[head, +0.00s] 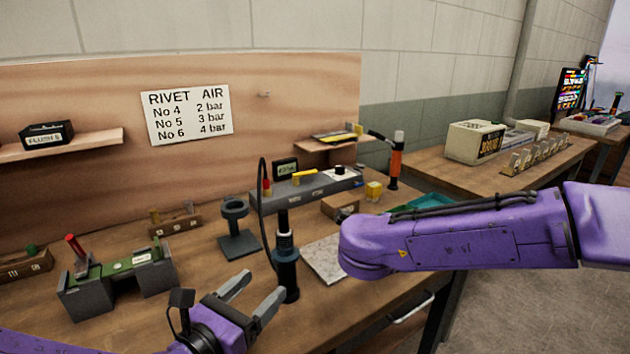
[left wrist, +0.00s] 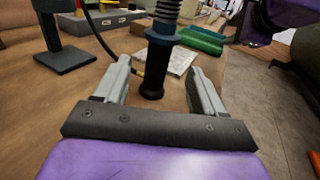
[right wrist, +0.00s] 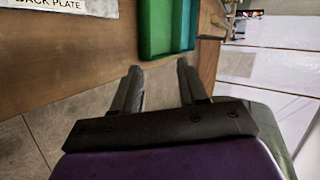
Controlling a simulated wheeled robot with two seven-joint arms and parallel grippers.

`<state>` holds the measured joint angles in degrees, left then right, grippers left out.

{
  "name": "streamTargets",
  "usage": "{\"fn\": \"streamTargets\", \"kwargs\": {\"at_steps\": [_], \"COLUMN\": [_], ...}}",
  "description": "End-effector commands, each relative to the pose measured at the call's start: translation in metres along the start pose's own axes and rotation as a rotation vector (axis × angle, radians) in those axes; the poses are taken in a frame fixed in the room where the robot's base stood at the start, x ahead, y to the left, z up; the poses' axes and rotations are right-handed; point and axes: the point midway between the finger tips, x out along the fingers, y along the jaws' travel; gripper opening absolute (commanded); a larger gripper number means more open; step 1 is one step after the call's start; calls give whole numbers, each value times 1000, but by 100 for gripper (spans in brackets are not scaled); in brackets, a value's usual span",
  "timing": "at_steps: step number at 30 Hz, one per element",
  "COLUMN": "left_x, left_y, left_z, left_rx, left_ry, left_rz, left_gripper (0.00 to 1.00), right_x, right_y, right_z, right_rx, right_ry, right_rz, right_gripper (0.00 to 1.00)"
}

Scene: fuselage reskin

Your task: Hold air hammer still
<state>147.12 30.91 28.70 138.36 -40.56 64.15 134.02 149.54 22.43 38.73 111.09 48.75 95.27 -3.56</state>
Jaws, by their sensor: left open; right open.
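The air hammer (head: 286,262) is a dark blue tool with a black handle and a thin black hose, upright over the front part of the bench. In the left wrist view the air hammer (left wrist: 158,55) appears between and just beyond my left fingertips. My left gripper (head: 252,296) is open, its fingers pointing at the hammer's lower body; contact is not visible. In the left wrist view my left gripper (left wrist: 162,82) holds nothing. My right gripper (right wrist: 158,85) is open and empty in the right wrist view, near the bench edge; it is not visible in the head view.
A dark stand with a ring (head: 237,230) stands left of the hammer. A green fixture (head: 120,272) is farther left. A grey panel (head: 325,256) lies right of the hammer. A green tray (right wrist: 165,30) shows in the right wrist view. A rivet air chart (head: 188,114) hangs behind.

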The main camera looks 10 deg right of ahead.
Motion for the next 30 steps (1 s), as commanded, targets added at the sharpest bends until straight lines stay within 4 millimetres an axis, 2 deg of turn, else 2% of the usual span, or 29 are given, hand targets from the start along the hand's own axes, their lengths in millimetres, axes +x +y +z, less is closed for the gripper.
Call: {"fn": "streamTargets", "kwargs": {"at_steps": [1, 3, 8, 11, 15, 18, 22, 26, 30], "left_x": [0, 0, 0, 0, 0, 0, 0, 2, 21], "left_y": [0, 0, 0, 0, 0, 0, 0, 0, 0], "left_z": [0, 0, 0, 0, 0, 0, 0, 0, 0], "left_rx": [0, 0, 0, 0, 0, 0, 0, 1, 6], "left_ry": [0, 0, 0, 0, 0, 0, 0, 0, 1], "left_rz": [0, 0, 0, 0, 0, 0, 0, 0, -1], "left_gripper": [70, 70, 70, 70, 70, 70, 70, 70, 70], "right_x": [-10, -26, -70, -100, -142, -166, -185, -193, -193], "right_y": [0, 0, -3, -10, -28, -43, -58, -66, -66], "right_z": [15, 34, 71, 89, 106, 111, 112, 112, 112], "right_rx": [212, 529, 1222, 1617, 2066, 2260, 2366, 2394, 2399], "right_ry": [-5, 9, 159, 354, 773, 1108, 1441, 1581, 1593], "right_rz": [67, 174, 454, 635, 852, 937, 970, 969, 967], "right_gripper": [43, 43, 43, 43, 43, 43, 43, 43, 43]}}
